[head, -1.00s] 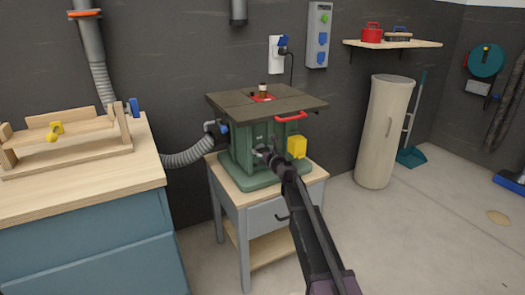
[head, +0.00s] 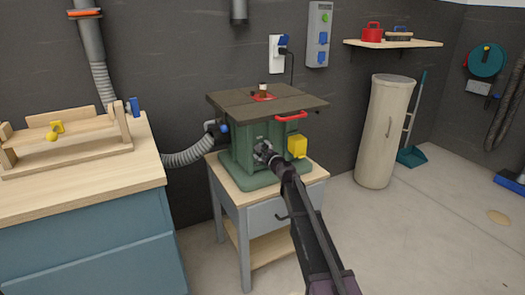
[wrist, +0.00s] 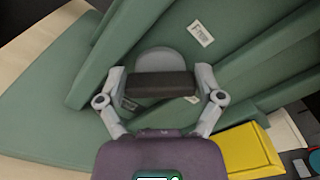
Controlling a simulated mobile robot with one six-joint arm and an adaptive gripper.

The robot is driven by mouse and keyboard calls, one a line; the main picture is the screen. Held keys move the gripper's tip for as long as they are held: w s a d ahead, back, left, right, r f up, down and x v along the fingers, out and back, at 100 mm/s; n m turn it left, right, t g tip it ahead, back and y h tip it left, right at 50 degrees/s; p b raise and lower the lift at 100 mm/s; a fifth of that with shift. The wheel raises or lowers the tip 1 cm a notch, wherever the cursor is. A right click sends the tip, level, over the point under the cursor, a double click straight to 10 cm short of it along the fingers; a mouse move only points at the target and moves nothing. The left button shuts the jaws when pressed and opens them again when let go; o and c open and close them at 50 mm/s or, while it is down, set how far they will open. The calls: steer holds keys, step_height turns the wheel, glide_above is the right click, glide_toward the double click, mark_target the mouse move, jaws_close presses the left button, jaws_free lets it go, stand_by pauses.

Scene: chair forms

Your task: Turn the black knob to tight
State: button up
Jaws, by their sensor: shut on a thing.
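The black knob (wrist: 160,85) shows in the wrist view as a dark bar in front of a grey round plate (wrist: 164,60) on the green machine body. My gripper (wrist: 162,79) is shut on it, with one grey finger at each end of the bar. In the head view my gripper (head: 264,153) is at the front of the green machine (head: 243,150), below its dark tabletop. My fingers and arm hide the knob there. A white label (wrist: 200,33) is on the body near the knob; its writing is too small to read.
A yellow box (head: 297,146) and a red handle (head: 291,116) are on the machine right of my gripper. The machine stands on a small wooden-topped stand (head: 240,190). A grey hose (head: 188,155) runs left to a workbench (head: 80,185).

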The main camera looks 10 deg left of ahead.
steer(key=n, duration=0.4)
steer(key=shift+w+f+n, duration=0.1)
steer(key=shift+w+n, duration=0.05)
steer(key=shift+n, duration=0.15)
steer(key=n, duration=0.4)
steer(key=shift+f, duration=0.1)
steer(key=o, duration=0.9)
steer(key=shift+c, duration=0.2)
steer(key=shift+a, duration=0.1)
steer(key=v, duration=1.2)
steer(key=shift+n, duration=0.3)
